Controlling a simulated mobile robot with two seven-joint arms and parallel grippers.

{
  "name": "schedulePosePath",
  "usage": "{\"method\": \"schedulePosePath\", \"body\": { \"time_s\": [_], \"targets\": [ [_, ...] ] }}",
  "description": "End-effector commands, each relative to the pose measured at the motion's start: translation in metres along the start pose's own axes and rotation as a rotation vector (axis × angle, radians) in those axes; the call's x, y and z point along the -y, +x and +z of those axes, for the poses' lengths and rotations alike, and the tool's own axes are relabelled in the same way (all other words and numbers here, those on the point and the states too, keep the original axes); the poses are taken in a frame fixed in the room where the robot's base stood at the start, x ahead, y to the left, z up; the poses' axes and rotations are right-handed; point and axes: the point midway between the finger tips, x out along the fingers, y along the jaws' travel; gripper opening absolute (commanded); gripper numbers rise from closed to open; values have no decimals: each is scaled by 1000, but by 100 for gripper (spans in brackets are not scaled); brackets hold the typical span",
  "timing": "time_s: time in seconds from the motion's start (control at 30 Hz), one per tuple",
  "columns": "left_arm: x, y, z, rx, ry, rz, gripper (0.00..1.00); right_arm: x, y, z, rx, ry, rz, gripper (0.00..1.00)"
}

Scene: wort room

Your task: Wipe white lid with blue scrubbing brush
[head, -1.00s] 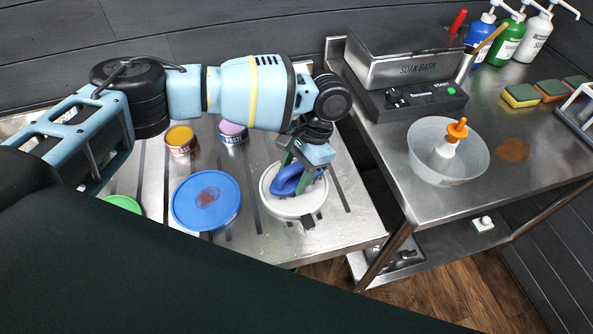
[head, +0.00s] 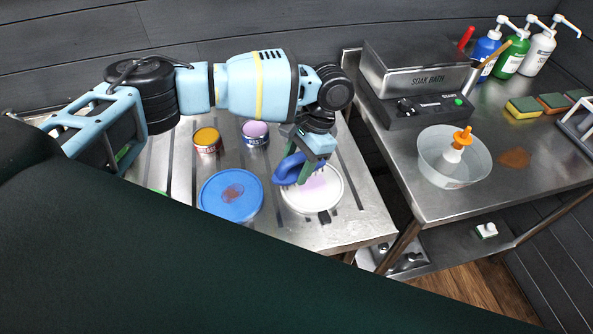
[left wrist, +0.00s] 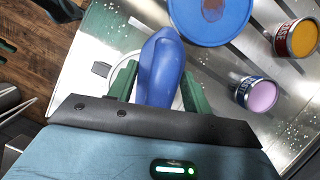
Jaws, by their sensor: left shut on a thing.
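The white lid (head: 318,203) lies on the metal table in the head view, with a faint pinkish stain (head: 322,186) on its top. My left gripper (head: 296,174) is over the lid's upper left part, shut on the blue scrubbing brush (head: 288,167). In the left wrist view the brush (left wrist: 160,70) sits between the green fingers and hides most of the lid. Its bristles are hidden, so I cannot tell whether they touch the lid. My right gripper is not in view.
A blue lid (head: 231,208) with a brown stain lies left of the white lid. An orange tin (head: 207,142) and a purple tin (head: 255,134) stand behind. The side table holds a soak bath (head: 415,70), a bowl (head: 430,165), sponges (head: 522,107) and bottles (head: 511,55).

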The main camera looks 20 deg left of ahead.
Motion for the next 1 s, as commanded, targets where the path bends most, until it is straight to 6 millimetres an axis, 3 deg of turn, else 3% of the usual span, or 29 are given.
{"method": "schedulePosePath", "body": {
  "time_s": [0.07,0.4,1.0],
  "targets": [
    [1,-11,6,-7,-3,-5,25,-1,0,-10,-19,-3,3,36],
    [7,-30,10,0,0,0,25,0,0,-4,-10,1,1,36],
    [7,-30,11,-1,0,-1,25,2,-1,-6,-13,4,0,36]
  ]
}}
